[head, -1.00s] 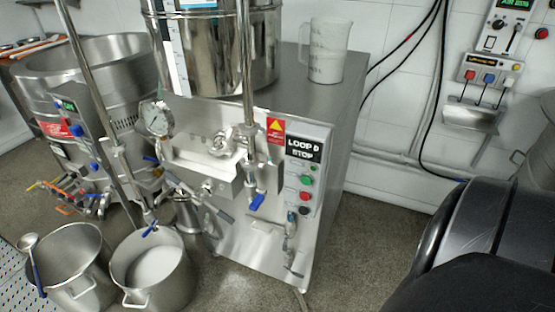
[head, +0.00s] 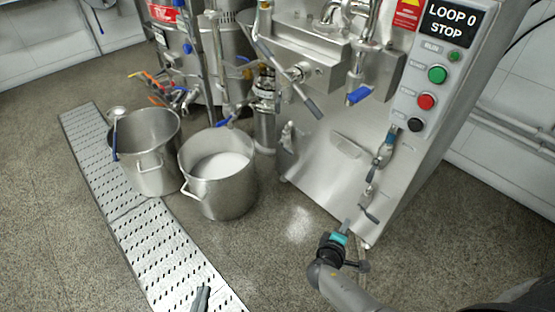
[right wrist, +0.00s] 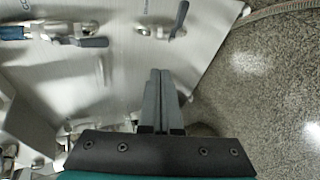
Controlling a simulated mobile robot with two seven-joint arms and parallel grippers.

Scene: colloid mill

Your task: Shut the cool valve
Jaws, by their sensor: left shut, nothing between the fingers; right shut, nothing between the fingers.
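Two small valves with grey levers sit on the steel machine's front panel, the upper one (head: 385,152) and the lower one (head: 369,208). In the right wrist view, the valve with a blue part (right wrist: 85,42) is at upper left and the other valve (right wrist: 165,32) at top centre. A cut-off label at the top left corner starts with "CO"; I cannot tell for certain which valve is the cool valve. My right gripper (head: 346,225) is shut and empty, just below the lower valve and apart from its lever in the wrist view. My left gripper (head: 200,292) is shut and empty, low over the floor grating.
A steel pot with white contents (head: 218,185) and another pot with a ladle (head: 150,150) stand on the floor at left. A blue-handled outlet valve (head: 358,95) and the button panel (head: 428,90) are above. The perforated floor grating (head: 150,245) runs along the left.

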